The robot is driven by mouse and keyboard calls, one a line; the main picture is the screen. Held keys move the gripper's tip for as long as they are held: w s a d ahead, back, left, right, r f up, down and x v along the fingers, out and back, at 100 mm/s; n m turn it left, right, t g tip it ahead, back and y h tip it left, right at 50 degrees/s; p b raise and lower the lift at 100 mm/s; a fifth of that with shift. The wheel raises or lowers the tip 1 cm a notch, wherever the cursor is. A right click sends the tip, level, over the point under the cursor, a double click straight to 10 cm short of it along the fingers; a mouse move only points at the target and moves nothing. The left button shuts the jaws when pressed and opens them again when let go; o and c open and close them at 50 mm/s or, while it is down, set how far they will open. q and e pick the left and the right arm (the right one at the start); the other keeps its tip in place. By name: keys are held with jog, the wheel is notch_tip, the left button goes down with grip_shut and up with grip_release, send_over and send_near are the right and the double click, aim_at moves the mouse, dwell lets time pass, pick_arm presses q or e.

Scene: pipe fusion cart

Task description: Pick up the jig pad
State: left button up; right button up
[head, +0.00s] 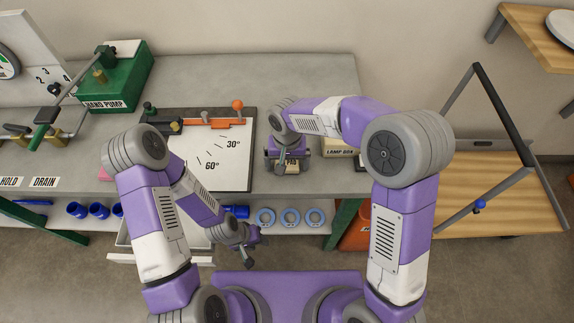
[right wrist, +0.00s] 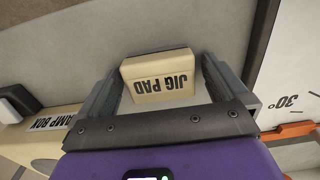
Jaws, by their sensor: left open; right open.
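The jig pad (right wrist: 158,76) is a small cream block with black lettering, upside down in the right wrist view. It lies between the two spread fingers of my right gripper (right wrist: 160,88), with a visible gap at each side. In the head view the jig pad (head: 292,166) is mostly hidden under my right gripper (head: 284,160), and only part of its label shows. My left gripper (head: 249,250) is open and empty, low in front of the bench by the open drawer.
The lamp box (head: 341,148) stands close to the right of the jig pad. The white angle board (head: 222,160) with an orange bar (head: 215,123) is on its left. A green hand pump (head: 115,85) stands at the back left. Blue rings (head: 290,217) sit on the lower shelf.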

aim_at(287, 163)
jog(key=shift+c, duration=0.3)
jog(key=c, duration=0.9)
notch_tip(287, 163, up, 10)
jog(key=shift+r+p, duration=0.1)
jog(key=shift+p, duration=1.05)
jog(key=o, duration=0.5)
jog(key=c, duration=0.4)
